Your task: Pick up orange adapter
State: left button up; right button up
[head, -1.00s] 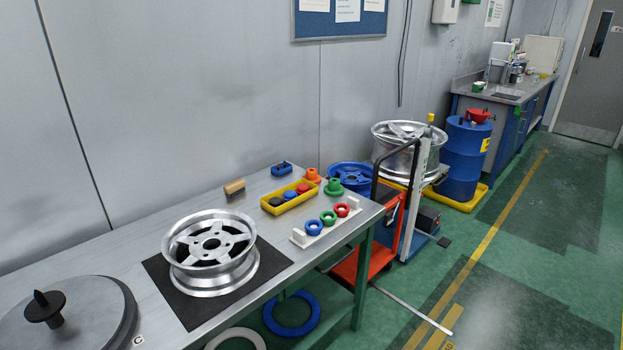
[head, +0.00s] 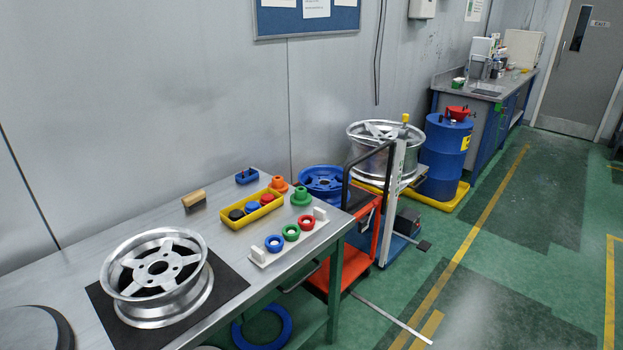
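The orange adapter (head: 279,184) is a small stepped piece standing on the metal workbench (head: 232,258) near its far right end. It sits just behind the yellow tray (head: 228,220) and to the left of a green adapter (head: 301,196). Its top is in clear view. Neither of my grippers shows in the head view.
A silver wheel (head: 155,275) lies on a black mat (head: 232,283). A white rack (head: 262,256) holds blue, green and red rings at the bench's front edge. A brush (head: 194,199) and blue block (head: 247,176) lie behind. An orange cart (head: 340,262) stands beyond the bench.

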aim_at(278, 184)
jog(key=i+l+z, duration=0.55)
jog(key=i+z, duration=0.2)
jog(key=i, duration=0.15)
jog(key=i+z, duration=0.35)
jog(key=i+l+u, duration=0.2)
jog(key=i, duration=0.3)
jog(key=i+l+u, duration=0.2)
jog(key=i, duration=0.3)
jog(key=i+u, duration=0.15)
jog(key=u, duration=0.25)
jog(key=i+u, duration=0.15)
jog(key=u, duration=0.25)
jog(key=i+l+u, duration=0.1)
jog(key=u, duration=0.3)
jog(key=i+l+u, duration=0.15)
jog(key=u, duration=0.2)
jog(key=i+u, duration=0.1)
jog(key=u, duration=0.35)
jog(key=i+l+u, duration=0.1)
jog(key=u, duration=0.35)
jog(key=i+l+u, duration=0.1)
jog(key=u, duration=0.35)
jog(key=i+l+u, duration=0.1)
jog(key=u, duration=0.3)
jog(key=l+u, duration=0.25)
jog(key=u, duration=0.2)
jog(key=l+u, duration=0.2)
jog(key=u, duration=0.25)
jog(key=i+l+u, duration=0.1)
jog(key=l+u, duration=0.2)
